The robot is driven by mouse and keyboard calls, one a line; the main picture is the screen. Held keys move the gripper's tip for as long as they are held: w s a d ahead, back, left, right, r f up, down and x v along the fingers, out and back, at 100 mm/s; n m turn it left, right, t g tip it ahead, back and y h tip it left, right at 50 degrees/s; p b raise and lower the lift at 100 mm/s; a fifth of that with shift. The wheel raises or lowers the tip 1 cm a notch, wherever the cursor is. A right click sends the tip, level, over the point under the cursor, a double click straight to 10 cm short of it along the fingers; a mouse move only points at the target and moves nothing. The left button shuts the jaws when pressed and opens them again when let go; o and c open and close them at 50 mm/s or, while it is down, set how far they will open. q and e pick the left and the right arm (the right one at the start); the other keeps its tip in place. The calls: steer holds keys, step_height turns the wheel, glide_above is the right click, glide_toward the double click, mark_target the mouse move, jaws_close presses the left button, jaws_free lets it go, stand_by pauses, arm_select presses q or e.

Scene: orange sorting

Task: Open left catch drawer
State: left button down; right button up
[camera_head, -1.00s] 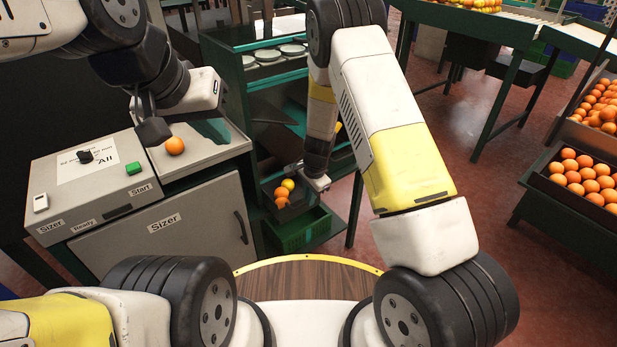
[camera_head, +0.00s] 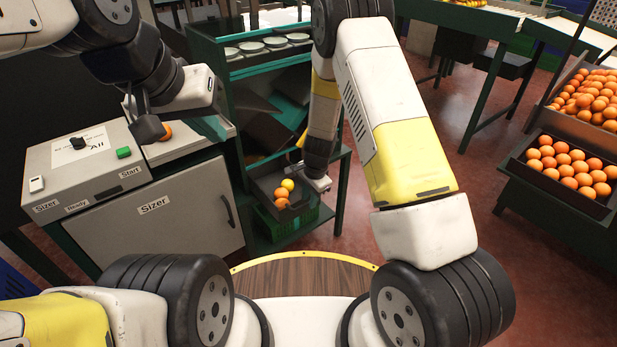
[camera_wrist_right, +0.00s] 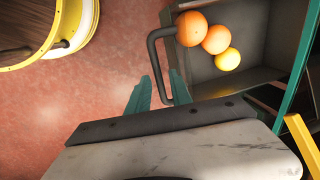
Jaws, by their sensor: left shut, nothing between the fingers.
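The dark catch drawer (camera_head: 264,188) stands out from the green rack, with two oranges (camera_head: 281,196) and a yellow fruit (camera_head: 288,184) inside. In the right wrist view the drawer (camera_wrist_right: 245,83) shows its dark bar handle (camera_wrist_right: 153,55) on its left side. My right gripper (camera_head: 318,184) is at the drawer front. My left gripper (camera_head: 150,130) is shut and empty above the sizer cabinet, partly in front of a single orange (camera_head: 167,131).
A green crate (camera_head: 290,225) sits under the drawer. The grey sizer cabinet (camera_head: 150,225) stands to the left, with a control panel on top. Orange bins (camera_head: 555,205) stand at the right. Red floor is clear between rack and bins.

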stand_by(0.3)
steer(key=r, duration=0.5)
steer(key=s+d+r, duration=0.1)
steer(key=r, duration=0.1)
steer(key=shift+r, duration=0.35)
steer(key=shift+r, duration=0.1)
steer(key=s+d+r+n+t+y, duration=0.1)
steer(key=s+r+n, duration=0.1)
steer(key=r, duration=0.5)
steer(key=s+d+r+n, duration=0.1)
steer(key=s+r, duration=0.2)
steer(key=r, duration=0.5)
steer(key=s+d+r+n+t+y, duration=0.1)
steer(key=s+d+r+n, duration=0.1)
steer(key=r, duration=0.5)
steer(key=s+d+r+n, duration=0.2)
steer(key=s+r, duration=0.1)
steer(key=s, duration=0.2)
steer(key=s+d+r+n+t, duration=0.1)
steer(key=s+d+r+n, duration=0.1)
steer(key=s, duration=0.4)
steer(key=s+d+r+n+t+h, duration=0.1)
steer(key=s+d+r+n, duration=0.1)
steer(key=s+r, duration=0.4)
steer(key=shift+d+r, duration=0.1)
steer(key=shift+d, duration=0.55)
steer(key=shift+w, duration=0.1)
